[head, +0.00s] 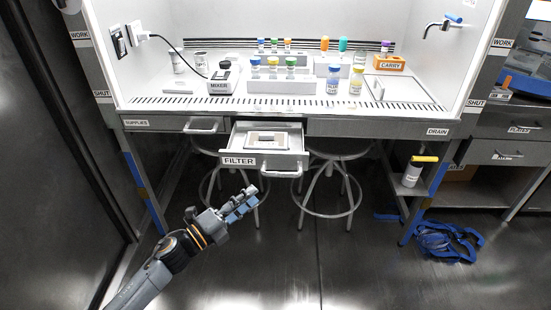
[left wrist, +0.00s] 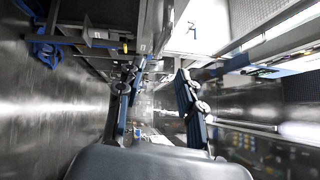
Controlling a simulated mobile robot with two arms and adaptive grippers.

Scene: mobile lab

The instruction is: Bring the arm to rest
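My left arm comes in from the lower left of the head view. My left gripper (head: 240,205) hangs over the dark floor, in front of and below the open FILTER drawer (head: 238,161), and appears apart from it. In the left wrist view the two fingers of the left gripper (left wrist: 157,78) stand apart with nothing between them. My right arm and gripper are in neither view.
The open drawer juts out from the workbench (head: 350,128) and holds a flat framed piece (head: 268,139). Stools (head: 330,190) stand beneath. Vials, a mixer (head: 222,84) and racks are on the bench. A blue coil (head: 446,241) lies at right. The front floor is clear.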

